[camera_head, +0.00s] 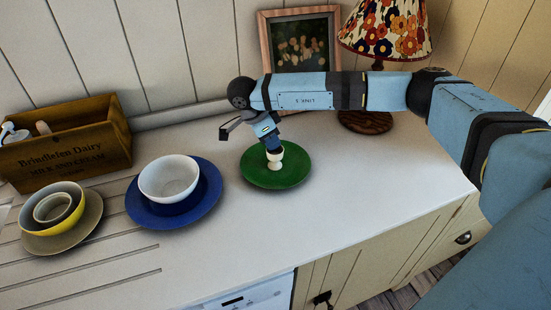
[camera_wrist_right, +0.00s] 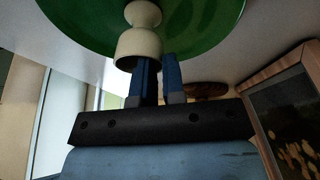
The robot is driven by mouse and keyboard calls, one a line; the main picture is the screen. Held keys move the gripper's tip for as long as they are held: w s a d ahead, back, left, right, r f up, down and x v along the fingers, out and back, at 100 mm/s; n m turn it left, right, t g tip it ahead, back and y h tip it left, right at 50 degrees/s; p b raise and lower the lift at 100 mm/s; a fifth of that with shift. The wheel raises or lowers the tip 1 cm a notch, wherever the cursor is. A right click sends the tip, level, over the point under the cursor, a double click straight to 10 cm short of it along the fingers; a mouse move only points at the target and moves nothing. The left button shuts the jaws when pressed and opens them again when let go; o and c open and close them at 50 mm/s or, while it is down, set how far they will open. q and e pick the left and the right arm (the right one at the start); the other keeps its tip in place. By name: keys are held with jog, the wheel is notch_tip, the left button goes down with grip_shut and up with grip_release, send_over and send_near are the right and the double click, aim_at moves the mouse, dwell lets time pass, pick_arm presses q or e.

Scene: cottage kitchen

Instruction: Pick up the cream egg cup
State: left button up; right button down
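The cream egg cup (camera_head: 275,159) stands upright on the green plate (camera_head: 262,178) in the head view. The egg cup also shows large in the right wrist view (camera_wrist_right: 138,48), with its mouth facing my gripper. My right gripper (camera_head: 273,147) reaches down to the cup's rim from above. Its two blue fingers (camera_wrist_right: 160,68) are close together, one at the cup's mouth and the other just outside its wall, with the rim seemingly pinched between them. The cup's base appears to be on the plate. My left gripper is not in view.
Nested bowls (camera_head: 73,214), a wooden crate (camera_head: 95,137), a picture frame (camera_head: 268,42) and a lamp (camera_head: 388,30) stand around. The counter (camera_head: 345,205) front right of the green plate is clear.

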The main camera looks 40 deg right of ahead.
dwell(0.4)
notch_tip(320, 180, up, 20)
jog(key=p, duration=0.1)
dwell(0.4)
